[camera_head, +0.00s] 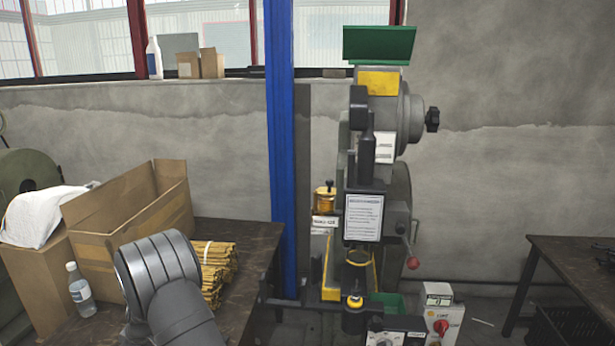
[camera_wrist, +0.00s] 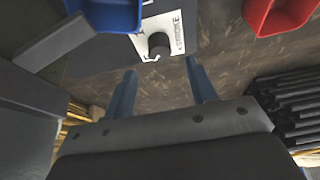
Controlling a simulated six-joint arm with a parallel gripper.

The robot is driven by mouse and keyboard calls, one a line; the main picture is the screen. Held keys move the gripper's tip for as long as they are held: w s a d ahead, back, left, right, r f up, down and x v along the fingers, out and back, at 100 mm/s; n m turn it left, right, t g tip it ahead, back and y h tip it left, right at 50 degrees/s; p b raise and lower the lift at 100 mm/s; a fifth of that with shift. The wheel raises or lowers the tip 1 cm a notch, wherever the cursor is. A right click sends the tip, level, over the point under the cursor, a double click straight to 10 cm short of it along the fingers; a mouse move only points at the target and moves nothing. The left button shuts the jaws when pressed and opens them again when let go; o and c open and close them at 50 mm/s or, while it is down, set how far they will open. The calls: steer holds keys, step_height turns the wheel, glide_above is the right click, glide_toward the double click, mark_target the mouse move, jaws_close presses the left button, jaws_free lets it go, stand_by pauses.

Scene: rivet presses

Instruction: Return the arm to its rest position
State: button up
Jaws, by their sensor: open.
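My gripper (camera_wrist: 160,66) shows in the wrist view with its two blue-grey fingers spread apart and nothing between them. It hangs over a worn brown tabletop (camera_wrist: 225,55), its fingertips pointing toward a control box with a black knob (camera_wrist: 158,45) and a white label. In the head view, my grey arm link (camera_head: 160,270) rises at the lower left in front of the table; my gripper is out of sight there. The rivet press (camera_head: 378,150) stands right of centre, apart from the visible arm link.
A blue bin (camera_wrist: 108,12) and a red bin (camera_wrist: 278,14) flank the knob box. Black rods (camera_wrist: 295,110) lie to the right. In the head view, a cardboard box (camera_head: 135,215), a bottle (camera_head: 79,290) and yellow rods (camera_head: 217,262) crowd my arm. A blue post (camera_head: 281,130) stands behind.

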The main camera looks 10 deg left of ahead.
steer(key=x, duration=0.5)
steer(key=shift+a+f, duration=0.1)
steer(key=shift+f, duration=0.2)
steer(key=shift+s+r+m, duration=0.1)
steer(key=shift+r+m, duration=0.05)
steer(key=shift+m, duration=0.55)
steer(key=shift+s+m+t+h, duration=0.15)
steer(key=shift+m+t, duration=0.4)
steer(key=shift+m, duration=0.55)
steer(key=shift+w+m+t+h, duration=0.15)
steer(key=shift+m+t, duration=0.4)
steer(key=shift+m, duration=0.55)
steer(key=shift+s+r, duration=0.1)
steer(key=shift+r, duration=0.05)
steer(key=shift+v, duration=2.25)
steer(key=shift+o, duration=0.2)
